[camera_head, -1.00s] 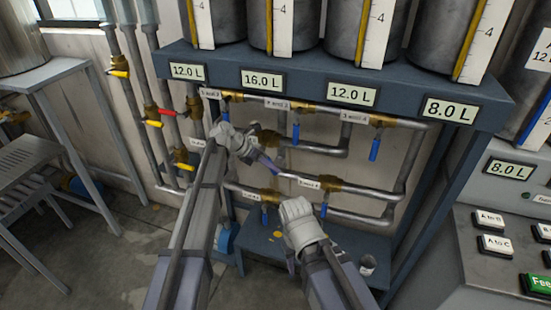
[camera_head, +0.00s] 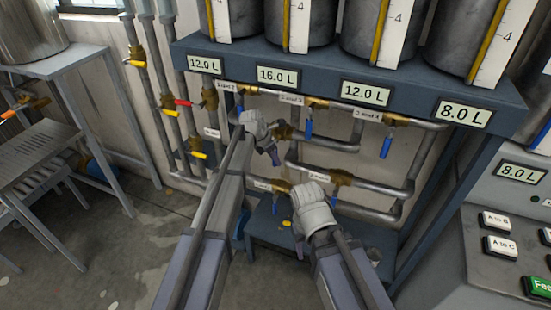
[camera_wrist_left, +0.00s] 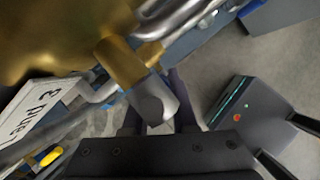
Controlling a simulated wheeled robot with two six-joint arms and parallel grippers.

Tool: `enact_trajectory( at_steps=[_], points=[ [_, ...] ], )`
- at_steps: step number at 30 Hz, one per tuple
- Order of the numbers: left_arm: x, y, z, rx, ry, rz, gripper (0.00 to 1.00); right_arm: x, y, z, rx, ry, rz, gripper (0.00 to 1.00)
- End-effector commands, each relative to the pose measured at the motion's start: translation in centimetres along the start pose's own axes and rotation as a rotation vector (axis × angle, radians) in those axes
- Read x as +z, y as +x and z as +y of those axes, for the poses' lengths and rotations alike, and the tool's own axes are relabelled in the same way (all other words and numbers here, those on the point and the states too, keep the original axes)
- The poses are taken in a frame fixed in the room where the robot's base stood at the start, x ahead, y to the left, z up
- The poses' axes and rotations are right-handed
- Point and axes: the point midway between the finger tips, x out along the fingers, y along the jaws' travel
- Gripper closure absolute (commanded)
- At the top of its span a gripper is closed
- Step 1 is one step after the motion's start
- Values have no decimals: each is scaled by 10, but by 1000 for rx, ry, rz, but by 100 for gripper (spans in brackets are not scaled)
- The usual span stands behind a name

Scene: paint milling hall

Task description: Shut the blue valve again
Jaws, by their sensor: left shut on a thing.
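My left gripper (camera_head: 272,156) is at the pipework under the tank shelf, its fingers pointing down and slightly right. It is shut on the lever of the brass valve (camera_head: 284,131) in the middle of the pipes. The lever is mostly hidden by the fingers. In the left wrist view the brass valve body (camera_wrist_left: 60,35) is very close, and the fingers (camera_wrist_left: 158,122) close around a greyish lever end (camera_wrist_left: 154,100). A white label (camera_wrist_left: 38,115) with a 3 is beside it.
Other blue levers hang down nearby, at the top middle (camera_head: 308,121), top right (camera_head: 387,146) and lower pipe (camera_head: 334,198). Yellow and red levers (camera_head: 183,102) are on the left pipes. A button console (camera_head: 480,270) stands at the right.

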Motion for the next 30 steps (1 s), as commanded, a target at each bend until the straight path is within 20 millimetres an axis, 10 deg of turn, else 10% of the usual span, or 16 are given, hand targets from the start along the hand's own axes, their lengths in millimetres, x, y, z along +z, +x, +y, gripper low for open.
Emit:
enact_trajectory(
  at_steps=[9, 10, 18, 30],
  points=[
    [-1, 0, 0, 3, 4, 5, 100, 0, 0, 0, 0, 0, 0, 50],
    [-1, 0, 0, 3, 4, 5, 73, 0, 0, 0, 0, 0, 0, 50],
    [-1, 0, 1, 2, 2, 2, 44, 0, 0, 0, 0, 0, 0, 50],
    [0, -6, 0, 2, 1, 1, 44, 0, -6, 1, 0, 0, 0, 50]
  ],
)
